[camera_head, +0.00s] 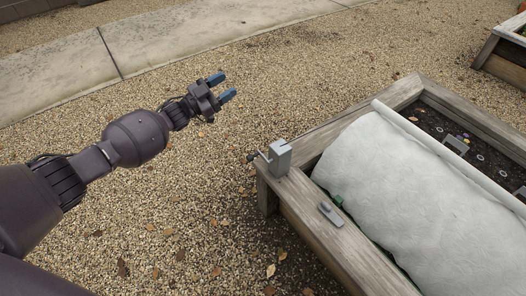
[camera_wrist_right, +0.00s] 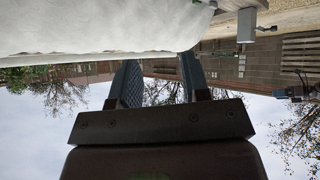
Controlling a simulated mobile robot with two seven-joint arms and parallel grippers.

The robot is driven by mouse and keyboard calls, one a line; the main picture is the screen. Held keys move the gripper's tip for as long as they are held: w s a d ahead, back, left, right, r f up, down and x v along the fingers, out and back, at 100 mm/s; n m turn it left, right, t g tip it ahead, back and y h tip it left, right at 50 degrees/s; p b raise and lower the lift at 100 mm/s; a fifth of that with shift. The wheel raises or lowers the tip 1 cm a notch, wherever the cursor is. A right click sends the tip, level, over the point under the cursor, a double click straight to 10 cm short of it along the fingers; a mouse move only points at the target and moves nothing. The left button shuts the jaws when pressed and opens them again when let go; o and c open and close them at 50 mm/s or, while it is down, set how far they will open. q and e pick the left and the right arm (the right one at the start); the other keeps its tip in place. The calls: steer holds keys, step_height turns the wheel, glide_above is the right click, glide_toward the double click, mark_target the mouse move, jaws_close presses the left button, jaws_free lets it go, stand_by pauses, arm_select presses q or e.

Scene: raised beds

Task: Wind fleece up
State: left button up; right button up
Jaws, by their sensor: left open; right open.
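White fleece (camera_head: 400,200) lies domed over the raised bed, with a pale tube (camera_head: 440,150) along its far edge. A grey box with a small dark crank (camera_head: 280,157) stands on the bed's left corner. My left gripper (camera_head: 218,88) is open and empty above the gravel, up and left of the box and apart from it. My right gripper (camera_wrist_right: 158,64) shows in the right wrist view, open, with nothing between its fingers. In that upside-down view the fleece (camera_wrist_right: 90,25) fills the upper left, and the grey box (camera_wrist_right: 246,25) is at the upper right. My right gripper is outside the head view.
A grey handle-like piece (camera_head: 330,214) lies on the bed's wooden rim (camera_head: 345,245). A small green piece (camera_head: 337,200) sits by the fleece edge. Dark soil with small items (camera_head: 455,143) shows beyond the tube. Another wooden bed (camera_head: 503,55) stands upper right. Gravel on the left is open.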

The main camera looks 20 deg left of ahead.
arm_select(q)
step_height(320, 180, down, 12)
steer(key=s+n+y+b, duration=0.1)
steer(key=s+b, duration=0.1)
steer(key=n+g+y+b, duration=0.1)
steer(key=n+g+b, duration=0.1)
steer(key=b, duration=0.4)
glide_toward(250, 158)
steer(key=shift+w+a+f+b+x, duration=0.15)
steer(key=shift+b+x, duration=0.3)
steer(key=shift+x, duration=1.25)
steer(key=shift+a+f+b+x, duration=0.15)
steer(key=shift+b+x, duration=0.3)
steer(key=shift+x, duration=1.25)
steer(key=shift+w+f+b+x, duration=0.1)
steer(key=shift+f+b+x, duration=0.25)
steer(key=shift+x, duration=1.35)
arm_select(e)
steer(key=shift+w+a+f+n+t+y, duration=0.1)
steer(key=shift+w+a+f+n+t, duration=0.1)
steer(key=shift+f+t, duration=0.25)
steer(key=shift+w+a+f+n+t+y, duration=0.1)
steer(key=shift+w+a+f+n+t, duration=0.1)
steer(key=shift+f+t, duration=0.25)
steer(key=shift+w+a+f+n+t+y, duration=0.1)
steer(key=shift+w+a+f+n+t, duration=0.15)
steer(key=shift+f, duration=0.25)
arm_select(q)
steer(key=shift+r, duration=0.1)
